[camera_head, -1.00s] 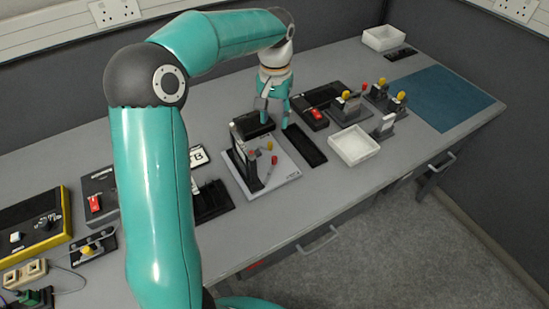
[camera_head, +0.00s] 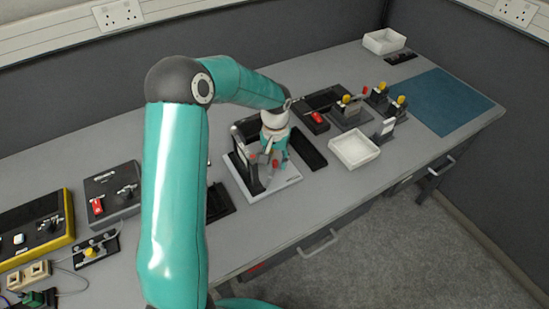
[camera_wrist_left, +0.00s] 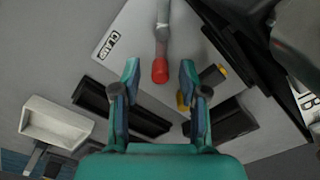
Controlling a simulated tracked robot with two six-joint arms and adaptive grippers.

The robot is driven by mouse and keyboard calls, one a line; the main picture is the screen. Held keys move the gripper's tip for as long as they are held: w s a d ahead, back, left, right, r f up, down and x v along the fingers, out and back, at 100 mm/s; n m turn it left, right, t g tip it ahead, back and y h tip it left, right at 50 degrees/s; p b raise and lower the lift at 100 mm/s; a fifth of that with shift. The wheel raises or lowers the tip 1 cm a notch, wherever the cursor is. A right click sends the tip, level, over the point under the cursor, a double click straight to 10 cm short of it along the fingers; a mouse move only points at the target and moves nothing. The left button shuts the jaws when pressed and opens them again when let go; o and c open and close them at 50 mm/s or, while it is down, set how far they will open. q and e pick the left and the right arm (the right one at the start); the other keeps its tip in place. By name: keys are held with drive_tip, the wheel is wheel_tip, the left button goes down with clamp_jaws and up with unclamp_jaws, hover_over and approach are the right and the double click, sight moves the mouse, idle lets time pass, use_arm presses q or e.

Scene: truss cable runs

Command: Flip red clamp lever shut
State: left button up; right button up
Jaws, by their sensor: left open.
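My left gripper (camera_head: 276,154) is over the plate, pointing down. In the left wrist view my left gripper (camera_wrist_left: 159,82) is open, with the red grip lined up between its fingertips; I cannot tell whether they touch. A yellow-tipped part (camera_wrist_left: 183,100) shows beside the right-hand finger. My right gripper is out of view.
A black open tray (camera_head: 308,152) lies just right of the clamp plate, with a white bin (camera_head: 354,148) beyond it. Levered fixtures (camera_head: 350,110) stand further right. Switch boxes (camera_head: 112,190) stand at left. The blue mat (camera_head: 440,99) is clear.

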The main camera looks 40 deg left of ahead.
use_arm(q)
clamp_jaws()
drive_tip(key=shift+w+d+m, duration=0.1)
drive_tip(key=shift+d+m, duration=0.05)
drive_tip(key=shift+m, duration=0.25)
idle(0.6)
drive_tip(key=shift+w+d+f+m+b, duration=0.1)
drive_tip(key=shift+d+m+b, duration=0.25)
drive_tip(key=shift+m+b, duration=0.6)
drive_tip(key=shift+d+m, duration=0.35)
drive_tip(key=shift+m, duration=0.95)
drive_tip(key=shift+d+m, duration=0.3)
drive_tip(key=shift+m, duration=0.95)
unclamp_jaws()
